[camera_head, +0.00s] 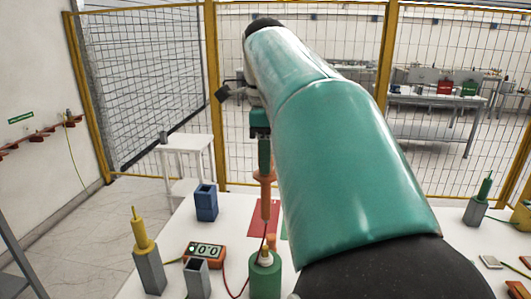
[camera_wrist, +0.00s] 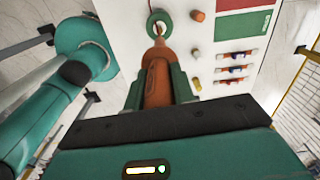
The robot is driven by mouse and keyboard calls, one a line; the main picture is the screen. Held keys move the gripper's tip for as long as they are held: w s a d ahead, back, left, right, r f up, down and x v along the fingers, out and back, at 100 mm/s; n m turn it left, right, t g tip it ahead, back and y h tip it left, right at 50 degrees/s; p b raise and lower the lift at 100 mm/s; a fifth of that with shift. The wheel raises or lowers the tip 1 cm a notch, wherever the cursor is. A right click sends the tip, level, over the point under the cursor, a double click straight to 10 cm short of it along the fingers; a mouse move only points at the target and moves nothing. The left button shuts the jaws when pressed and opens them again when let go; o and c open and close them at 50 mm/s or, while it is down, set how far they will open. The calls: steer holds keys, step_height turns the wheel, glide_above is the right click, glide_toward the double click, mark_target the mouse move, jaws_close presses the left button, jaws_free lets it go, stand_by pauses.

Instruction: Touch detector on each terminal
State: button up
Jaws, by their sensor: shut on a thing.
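My gripper (camera_head: 264,158) is shut on an orange detector (camera_head: 265,190), which hangs roughly upright with its narrow end down over the white table. The wrist view shows the detector (camera_wrist: 157,88) between the green fingers of my gripper (camera_wrist: 157,80). Its thin tip lies over or beside a green round post (camera_wrist: 153,17); I cannot tell whether they touch.
A meter (camera_head: 204,251) with a lit display stands left of the green post, near a red wire. A yellow tool (camera_head: 142,235) stands in a grey holder at left; a green tool (camera_head: 484,190) stands in another at right. A blue holder (camera_head: 206,203) stands behind. My arm hides the table's middle.

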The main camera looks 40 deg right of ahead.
mark_target(265, 176)
steer(key=shift+a+f, duration=0.1)
steer(key=shift+f, duration=3.5)
steer(key=shift+r, duration=0.1)
stand_by(0.7)
steer(key=shift+r, duration=4.95)
